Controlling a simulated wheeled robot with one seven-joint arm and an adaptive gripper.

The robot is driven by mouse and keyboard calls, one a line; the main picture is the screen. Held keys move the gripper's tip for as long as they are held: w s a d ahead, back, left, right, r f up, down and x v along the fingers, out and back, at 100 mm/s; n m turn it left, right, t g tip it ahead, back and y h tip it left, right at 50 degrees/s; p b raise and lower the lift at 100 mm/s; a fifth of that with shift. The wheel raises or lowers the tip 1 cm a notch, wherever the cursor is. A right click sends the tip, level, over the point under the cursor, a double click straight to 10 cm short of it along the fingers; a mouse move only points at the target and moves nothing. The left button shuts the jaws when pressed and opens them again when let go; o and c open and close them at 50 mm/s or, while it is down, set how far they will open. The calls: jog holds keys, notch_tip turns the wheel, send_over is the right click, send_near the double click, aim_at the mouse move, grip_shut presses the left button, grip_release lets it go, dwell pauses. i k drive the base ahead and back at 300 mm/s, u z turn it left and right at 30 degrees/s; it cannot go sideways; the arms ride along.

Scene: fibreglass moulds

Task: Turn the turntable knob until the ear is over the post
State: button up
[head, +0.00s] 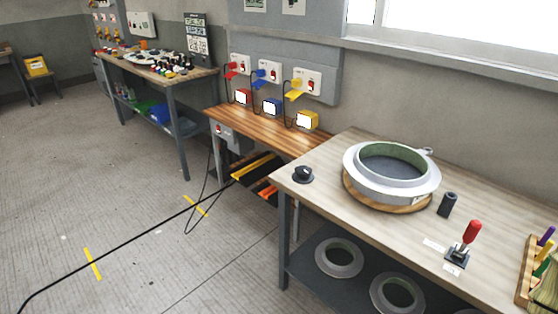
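A light grey ring mould (432,183) with a green inner wall lies on a round wooden turntable (362,199) on the right-hand bench. A small ear (426,151) sticks out from the ring's back right rim. A short dark upright post (447,205) stands on the bench at the ring's front right, clearly apart from the ear. A black knob (303,173) sits near the bench's left corner, left of the turntable. My gripper is not in view.
A red-handled lever (470,232) stands right of the post, with a wooden rack (526,272) of coloured tools beyond. More ring moulds (340,257) lie on the shelf below. A wooden bench (270,133) with coloured boxes adjoins behind left. The floor (130,210) at left is mostly clear; a black cable crosses it.

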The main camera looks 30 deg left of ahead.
aim_at(302, 172)
jog(key=u, duration=0.65)
jog(key=i, duration=0.6)
jog(key=u, duration=0.65)
